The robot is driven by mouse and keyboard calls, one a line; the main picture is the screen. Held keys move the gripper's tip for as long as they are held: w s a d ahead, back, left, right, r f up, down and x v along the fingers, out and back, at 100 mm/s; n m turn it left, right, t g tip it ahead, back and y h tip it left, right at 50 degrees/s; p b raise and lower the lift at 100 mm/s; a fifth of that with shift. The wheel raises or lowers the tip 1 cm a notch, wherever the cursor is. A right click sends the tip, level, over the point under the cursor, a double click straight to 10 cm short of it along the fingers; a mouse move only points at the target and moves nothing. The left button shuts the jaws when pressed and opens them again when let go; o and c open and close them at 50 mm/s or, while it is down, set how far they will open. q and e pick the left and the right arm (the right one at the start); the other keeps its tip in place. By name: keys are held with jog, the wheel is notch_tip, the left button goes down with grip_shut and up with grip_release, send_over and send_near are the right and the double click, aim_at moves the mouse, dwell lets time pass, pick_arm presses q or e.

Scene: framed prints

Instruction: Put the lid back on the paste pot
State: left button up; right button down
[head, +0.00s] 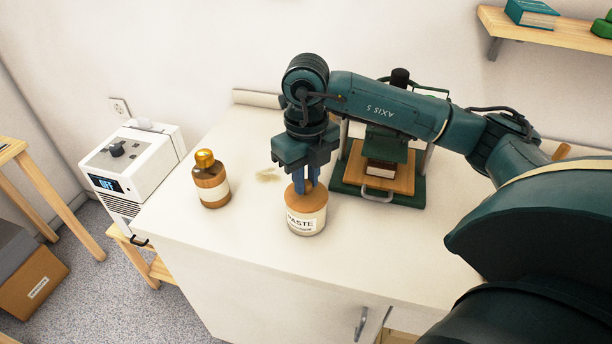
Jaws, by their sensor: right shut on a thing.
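The paste pot (305,222) stands upright on the white worktop, a cream jar with a label reading "PASTE". Its brown lid (304,203) is at the pot's mouth, directly over it. I cannot tell whether the lid is fully seated or slightly above the rim. My right gripper (306,188) points down from above, its blue fingers shut on the lid. The fingers hide the top middle of the lid. My left gripper is not in view.
A brown bottle (211,182) stands left of the pot. A green press (347,190) with a wooden board is close behind, to the right. A pale smear (268,175) marks the worktop (225,245). The front left of the worktop is clear.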

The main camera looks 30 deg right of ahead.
jog(key=c, duration=1.2)
grip_release()
jog(key=shift+c, duration=0.2)
jog(key=shift+o, duration=0.6)
jog(key=o, duration=0.4)
jog(key=shift+r+p, duration=2.4)
jog(key=shift+r, duration=1.1)
jog(key=shift+c, duration=0.5)
